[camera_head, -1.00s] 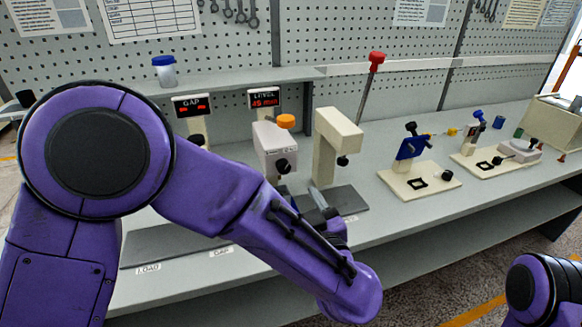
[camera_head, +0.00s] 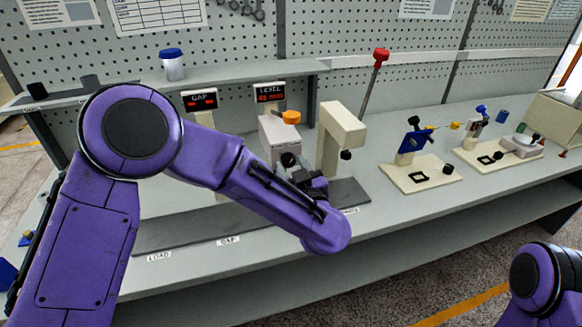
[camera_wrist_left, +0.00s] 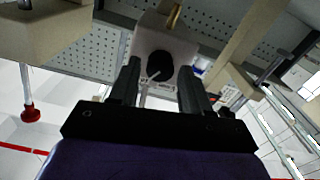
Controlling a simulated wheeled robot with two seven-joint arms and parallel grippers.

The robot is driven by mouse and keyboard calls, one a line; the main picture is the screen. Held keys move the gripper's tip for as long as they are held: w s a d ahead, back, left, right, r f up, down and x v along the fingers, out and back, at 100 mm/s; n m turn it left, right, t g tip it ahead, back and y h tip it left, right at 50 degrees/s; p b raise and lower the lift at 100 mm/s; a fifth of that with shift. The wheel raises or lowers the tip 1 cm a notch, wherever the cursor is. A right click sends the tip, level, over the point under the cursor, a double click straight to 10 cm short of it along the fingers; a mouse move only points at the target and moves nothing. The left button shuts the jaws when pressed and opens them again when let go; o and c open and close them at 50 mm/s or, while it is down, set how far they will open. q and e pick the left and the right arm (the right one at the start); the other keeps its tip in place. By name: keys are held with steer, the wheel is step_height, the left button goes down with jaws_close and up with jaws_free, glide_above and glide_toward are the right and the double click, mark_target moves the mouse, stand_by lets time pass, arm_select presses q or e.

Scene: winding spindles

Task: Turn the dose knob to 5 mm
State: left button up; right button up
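A pale box-shaped dispenser (camera_head: 278,138) with an orange cap (camera_head: 290,117) on top stands on the bench. Its black round front knob (camera_head: 289,159) also shows in the left wrist view (camera_wrist_left: 160,65), with a pale pointer line by it. A LEVEL display (camera_head: 269,94) behind shows red digits and mm, too small to read surely. My left gripper (camera_head: 306,178) is at the knob, partly hidden by its own arm. In the left wrist view its two fingers (camera_wrist_left: 160,72) are apart, one on each side of the knob, with visible gaps. My right gripper is out of view.
A beige overhanging stand (camera_head: 340,125) is close on the right of the dispenser. A GAP display (camera_head: 200,101) is on the left, a lidded jar (camera_head: 172,65) on the shelf. Cream fixtures (camera_head: 420,178) stand farther right. Bare bench lies between them.

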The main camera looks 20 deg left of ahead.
arm_select(q)
steer(key=c, duration=0.7)
steer(key=shift+a, duration=0.1)
steer(key=shift+n, duration=0.3)
steer(key=n+b, duration=0.3)
steer(key=n, duration=0.2)
steer(key=shift+f, duration=0.15)
steer(key=n+b, duration=0.2)
steer(key=n, duration=0.1)
steer(key=shift+n, duration=0.3)
steer(key=shift+n+b, duration=0.9)
steer(key=shift+n, duration=0.4)
